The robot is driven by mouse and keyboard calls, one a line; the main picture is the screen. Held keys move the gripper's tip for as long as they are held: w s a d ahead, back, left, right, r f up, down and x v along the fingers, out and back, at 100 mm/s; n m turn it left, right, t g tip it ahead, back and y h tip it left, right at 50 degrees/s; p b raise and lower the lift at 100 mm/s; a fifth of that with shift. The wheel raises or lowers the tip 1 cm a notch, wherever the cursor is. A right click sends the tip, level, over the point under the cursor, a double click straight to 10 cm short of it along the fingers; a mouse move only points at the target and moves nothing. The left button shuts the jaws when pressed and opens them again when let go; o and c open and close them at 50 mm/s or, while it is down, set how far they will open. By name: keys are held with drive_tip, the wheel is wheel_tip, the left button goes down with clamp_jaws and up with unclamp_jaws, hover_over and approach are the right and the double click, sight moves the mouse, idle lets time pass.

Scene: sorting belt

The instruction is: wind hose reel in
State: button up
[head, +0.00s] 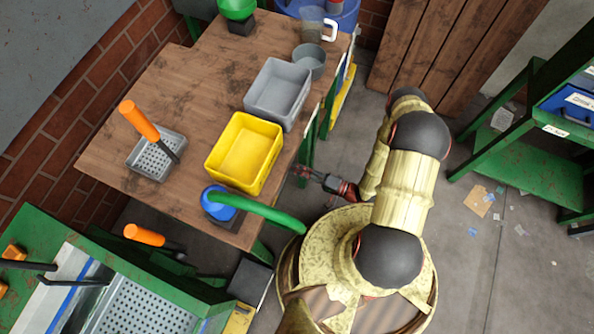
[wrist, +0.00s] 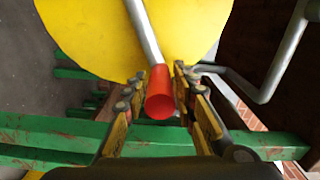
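In the wrist view a large yellow disc (wrist: 85,35), seemingly the reel's side, fills the top. A grey metal crank bar (wrist: 144,32) runs down across it to a red handle (wrist: 160,92). My gripper (wrist: 158,78) is open, with one finger on each side of the red handle. A gap shows at the left finger; the right finger is very close, and I cannot tell whether it touches. In the head view my gripper (head: 303,171) is low beside the workbench's right edge. The handle is not clear there, and no hose is clearly visible on the disc.
Green bars (wrist: 50,135) cross below the handle, and a bent grey pipe (wrist: 278,65) is at right. The wooden workbench (head: 190,85) holds a yellow bin (head: 258,124) and a grey bin (head: 262,97). A green rack (head: 520,150) stands right, with open floor between.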

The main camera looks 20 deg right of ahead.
drive_tip(key=shift+o, duration=1)
drive_tip(key=shift+s, duration=0.1)
drive_tip(key=v, duration=1.2)
drive_tip(key=shift+a, duration=0.15)
